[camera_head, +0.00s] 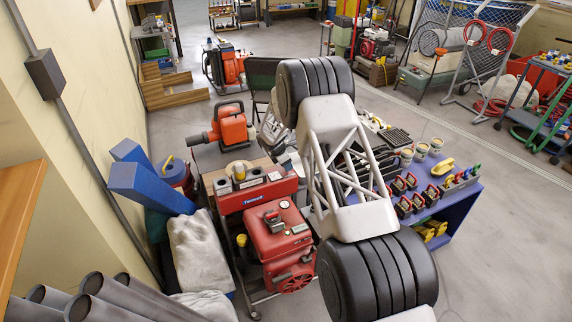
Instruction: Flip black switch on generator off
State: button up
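A red engine-driven machine (280,232), which looks like the generator, stands on a wheeled frame left of my arm. A red box (256,194) with a blue label is behind it, with dark round fittings and a yellow-topped part on top. I cannot make out a black switch on either at this size. Another orange and black machine (226,66) that could also be a generator stands farther back on the floor. My arm's grey links and black joints cross the middle of the view and cover the right side of the red machine. My gripper cannot be seen.
A blue-purple bench (462,203) with clamps and cups stands right of my arm. An orange blower-like machine (231,126) sits behind the red box. Blue beams (150,186), a white sack (198,250) and grey pipes (110,298) crowd the left wall. Open floor lies at right.

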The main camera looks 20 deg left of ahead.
grip_shut()
jog(key=shift+s+a, duration=0.1)
jog(key=shift+s, duration=0.05)
jog(key=shift+s+a+f+t+h, duration=0.15)
jog(key=shift+s+a+t+h, duration=0.15)
jog(key=shift+t+h, duration=0.45)
jog(key=shift+s+a+f+t+h, duration=0.15)
jog(key=shift+s+a+t+h, duration=0.1)
jog(key=shift+t+h, duration=0.5)
jog(key=shift+o, duration=0.8)
grip_release()
jog(key=shift+a+r, duration=0.1)
jog(key=shift+r, duration=0.05)
jog(key=shift+v, duration=3.8)
